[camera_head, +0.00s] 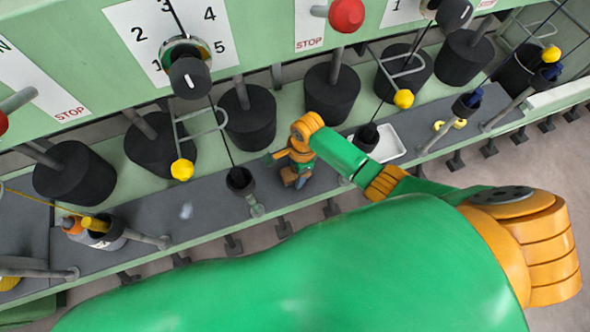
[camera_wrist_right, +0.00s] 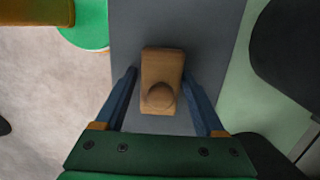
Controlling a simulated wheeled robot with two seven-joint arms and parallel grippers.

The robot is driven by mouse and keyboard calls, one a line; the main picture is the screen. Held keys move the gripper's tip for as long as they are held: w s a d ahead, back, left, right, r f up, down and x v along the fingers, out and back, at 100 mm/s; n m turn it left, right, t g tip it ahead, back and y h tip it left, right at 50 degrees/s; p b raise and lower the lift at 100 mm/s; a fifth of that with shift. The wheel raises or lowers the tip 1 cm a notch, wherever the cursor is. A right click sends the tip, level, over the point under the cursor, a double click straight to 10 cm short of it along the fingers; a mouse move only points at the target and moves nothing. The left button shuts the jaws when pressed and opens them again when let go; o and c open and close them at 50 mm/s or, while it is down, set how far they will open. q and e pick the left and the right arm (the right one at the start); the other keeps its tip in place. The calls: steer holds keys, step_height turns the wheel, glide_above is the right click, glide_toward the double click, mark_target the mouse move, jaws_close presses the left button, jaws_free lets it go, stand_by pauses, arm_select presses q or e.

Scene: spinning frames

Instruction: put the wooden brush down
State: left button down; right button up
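The wooden brush (camera_wrist_right: 162,68) is a light brown block with a rounded knob, in the middle of the right wrist view. My right gripper (camera_wrist_right: 161,72) points down at it, with one blue finger along each side. The fingertips are very close to the brush's sides; whether they press on it cannot be told. In the head view the brush (camera_head: 289,177) is small and partly hidden by my right gripper (camera_head: 296,176), low over or on the dark grey shelf (camera_head: 210,205). My left gripper is not in view.
Dark cylindrical rollers (camera_head: 250,118) line the machine behind the shelf. A white tray (camera_head: 385,145) is right of the gripper. A dark cup (camera_head: 240,181) on a post stands close to its left. Thin rods with yellow balls (camera_head: 182,170) hang nearby. A bare shelf stretch lies left.

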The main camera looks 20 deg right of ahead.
steer(key=shift+o, duration=0.4)
step_height(320, 180, up, 12)
steer(key=d+p, duration=0.1)
steer(key=p, duration=0.3)
steer(key=shift+d, duration=0.25)
